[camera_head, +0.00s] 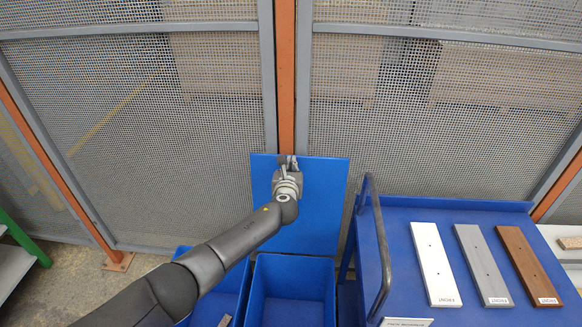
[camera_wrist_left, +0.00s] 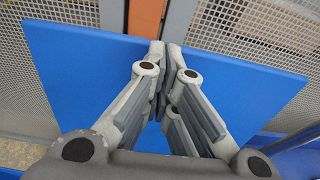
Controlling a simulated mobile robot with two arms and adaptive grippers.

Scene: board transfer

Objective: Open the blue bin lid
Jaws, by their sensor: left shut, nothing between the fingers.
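The blue bin lid (camera_head: 325,200) stands raised, close to upright, behind an open blue bin (camera_head: 331,260), in front of the mesh fence. In the left wrist view the lid (camera_wrist_left: 245,85) fills the middle, with its top edge near the fingertips. My left gripper (camera_head: 288,160) is at the lid's upper edge, in front of its face; its fingers (camera_wrist_left: 164,46) are shut with nothing between them. Whether they touch the lid I cannot tell. The gripper and arm hide part of the lid. My right gripper is not in view.
A second blue bin (camera_head: 242,275) on the left, partly behind my arm, holds a small piece. A blue cart (camera_head: 400,235) with a grey handle (camera_head: 379,240) carries white, grey and brown boards on the right. The mesh fence (camera_head: 200,120) and orange post (camera_head: 287,80) close off the back.

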